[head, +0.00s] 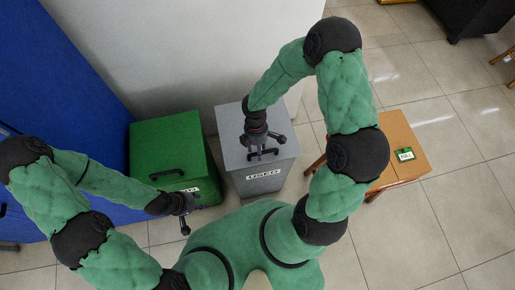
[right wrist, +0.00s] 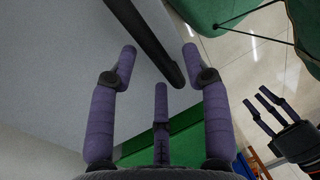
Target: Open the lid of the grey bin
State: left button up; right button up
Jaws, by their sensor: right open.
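The grey bin (head: 234,130) stands in the middle of the head view, its lid shut, with a black handle (head: 262,155) on top near the front and a white "USED" label (head: 263,174) on its front. My right gripper (head: 266,141) is over the lid at the handle, partly hiding it. In the right wrist view, the right gripper's fingers (right wrist: 163,68) are spread and empty. The dark handle (right wrist: 150,40) slants past just beyond and between the fingertips, over the grey lid (right wrist: 60,50). My left gripper (head: 187,213) is open and empty, low beside the green bin.
A green bin (head: 160,135) with a black handle stands directly left of the grey bin. A wooden table (head: 400,130) with a small green-and-white item (head: 404,155) is at the right. A white wall is behind the bins, a blue panel (head: 70,80) at the left. Tiled floor lies open at the right.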

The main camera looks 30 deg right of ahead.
grip_shut()
jog(key=shift+r, duration=0.1)
